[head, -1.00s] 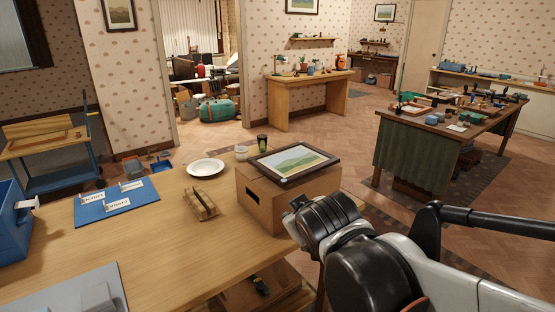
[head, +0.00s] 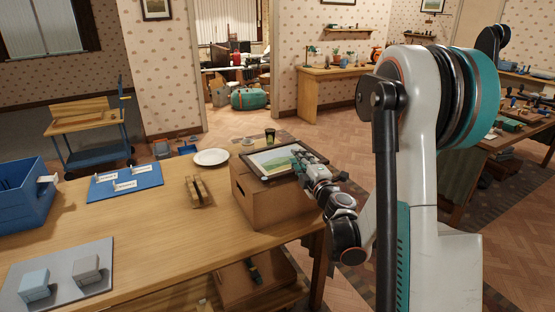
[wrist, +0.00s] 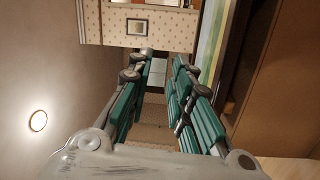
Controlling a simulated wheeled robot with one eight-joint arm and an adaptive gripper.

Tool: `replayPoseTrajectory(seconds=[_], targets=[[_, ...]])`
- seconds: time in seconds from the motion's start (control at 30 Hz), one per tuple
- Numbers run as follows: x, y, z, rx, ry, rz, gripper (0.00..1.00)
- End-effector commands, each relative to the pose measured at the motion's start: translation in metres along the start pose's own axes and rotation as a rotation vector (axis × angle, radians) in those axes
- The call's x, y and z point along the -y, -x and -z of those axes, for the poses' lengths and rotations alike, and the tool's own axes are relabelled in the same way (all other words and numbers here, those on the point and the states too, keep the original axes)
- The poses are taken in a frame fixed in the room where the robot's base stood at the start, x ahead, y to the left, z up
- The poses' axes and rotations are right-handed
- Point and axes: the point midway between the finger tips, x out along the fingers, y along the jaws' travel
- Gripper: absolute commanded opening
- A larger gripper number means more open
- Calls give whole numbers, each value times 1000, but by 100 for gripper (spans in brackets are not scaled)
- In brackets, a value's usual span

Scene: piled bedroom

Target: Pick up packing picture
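The framed landscape picture (head: 268,161) lies flat on top of the cardboard box (head: 262,201) on the wooden table. My gripper (head: 300,157) is at the picture's right edge in the head view, apparently just above it, hiding part of that side. In the wrist view my gripper (wrist: 160,62) is open, with a clear gap between its green-padded fingers and nothing held. The picture's painted face and dark frame (wrist: 236,45) show to the right of the right finger there, with the cardboard box (wrist: 285,105) beyond. Whether a finger touches the frame I cannot tell.
On the table (head: 150,233) are a white plate (head: 211,157), a dark cup (head: 270,135), a wooden block item (head: 199,190), a blue mat (head: 125,182) with labels, a blue crate (head: 25,197) and a grey tray (head: 60,278). A cluttered workbench (head: 505,140) stands at right.

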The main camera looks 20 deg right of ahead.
Motion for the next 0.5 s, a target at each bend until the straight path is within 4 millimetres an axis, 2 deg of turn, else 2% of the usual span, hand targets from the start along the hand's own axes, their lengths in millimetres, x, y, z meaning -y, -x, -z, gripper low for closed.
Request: replayPoseTrajectory(seconds=[0.03,0.2,0.37,0.5], targets=[[14,-1,-10,-20,31,9,20],[56,3,-26,-86,110,50,20],[77,6,-31,-117,141,74,20],[82,-7,-30,-125,147,79,20]])
